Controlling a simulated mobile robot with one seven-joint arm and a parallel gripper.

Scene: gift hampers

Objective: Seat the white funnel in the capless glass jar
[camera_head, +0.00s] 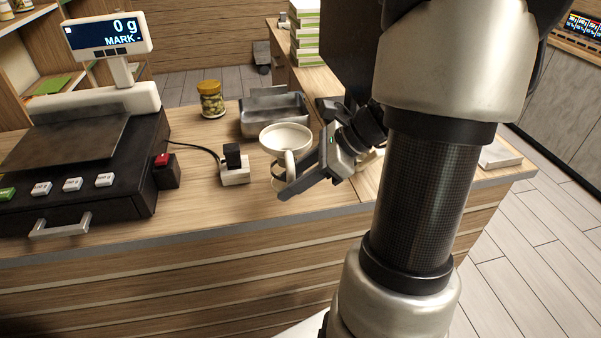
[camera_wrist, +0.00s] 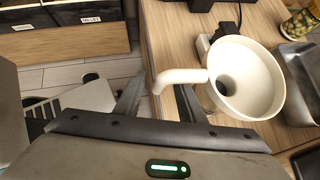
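The white funnel (camera_head: 286,138) sits mouth up near the counter's front edge, over what looks like a clear glass piece, perhaps the capless jar, mostly hidden below it. In the wrist view the funnel (camera_wrist: 262,92) is at the right, its curved handle (camera_wrist: 180,76) reaching left toward my fingers. My gripper (camera_head: 285,182) is beside the funnel, low at its right and front. In the wrist view my gripper (camera_wrist: 159,85) has its fingers apart, with the handle's end in the gap between the tips; I see no clear contact.
A gold-lidded jar (camera_head: 212,101) and a metal tray (camera_head: 272,118) stand behind. A small black-and-white block (camera_head: 234,172) with a cable is left of the funnel. The scale (camera_head: 100,165), reading 0 g, fills the left. The counter's front edge is close.

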